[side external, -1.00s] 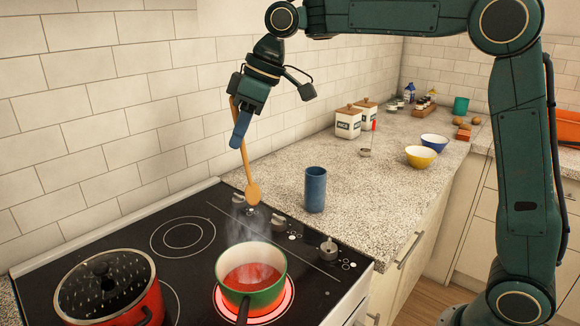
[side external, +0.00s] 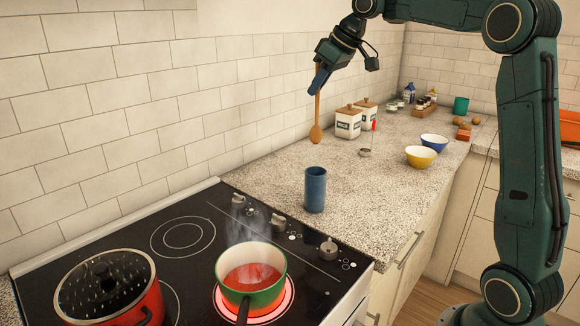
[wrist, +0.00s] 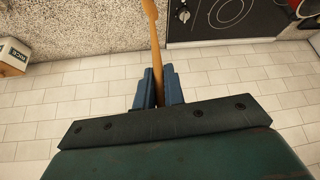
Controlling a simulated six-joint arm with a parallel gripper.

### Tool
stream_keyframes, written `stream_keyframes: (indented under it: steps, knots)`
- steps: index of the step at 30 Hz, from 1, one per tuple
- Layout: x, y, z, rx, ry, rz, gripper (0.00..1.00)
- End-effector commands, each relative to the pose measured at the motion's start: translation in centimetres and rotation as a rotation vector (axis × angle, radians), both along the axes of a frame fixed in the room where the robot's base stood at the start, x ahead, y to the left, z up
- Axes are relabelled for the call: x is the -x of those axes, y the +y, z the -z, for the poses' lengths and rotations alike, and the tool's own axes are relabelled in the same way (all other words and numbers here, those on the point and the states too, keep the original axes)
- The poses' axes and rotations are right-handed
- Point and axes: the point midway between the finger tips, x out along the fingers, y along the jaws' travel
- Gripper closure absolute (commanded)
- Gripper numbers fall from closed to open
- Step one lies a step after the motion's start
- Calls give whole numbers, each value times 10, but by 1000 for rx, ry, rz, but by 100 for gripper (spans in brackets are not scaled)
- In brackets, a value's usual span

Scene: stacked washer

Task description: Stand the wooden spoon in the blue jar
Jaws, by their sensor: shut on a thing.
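The wooden spoon (side external: 316,115) hangs bowl-down from my gripper (side external: 319,80), close to upright, in the side external view. My gripper is shut on its handle. In the wrist view the handle (wrist: 156,50) runs up between the two blue fingers of my gripper (wrist: 158,88). The blue jar (side external: 315,190) stands upright on the granite counter near the stove's edge. The spoon's bowl is above and apart from the jar in the picture, seemingly further back. The jar does not show in the wrist view.
A steaming pot of red soup (side external: 250,280) sits on a glowing burner. A lidded red pot (side external: 108,290) stands left of it. White canisters (side external: 348,122), a yellow bowl (side external: 420,157) and a blue bowl (side external: 434,142) stand further back. The counter around the jar is clear.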

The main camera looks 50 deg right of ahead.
Motion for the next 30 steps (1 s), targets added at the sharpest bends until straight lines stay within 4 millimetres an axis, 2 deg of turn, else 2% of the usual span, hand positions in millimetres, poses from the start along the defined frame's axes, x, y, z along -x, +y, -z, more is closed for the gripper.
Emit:
stream_keyframes:
  steps: [14, 30]
  knots:
    - [1, -4, 2, -1, -2, 8, 100]
    - [1, -4, 28, -1, -1, 8, 100]
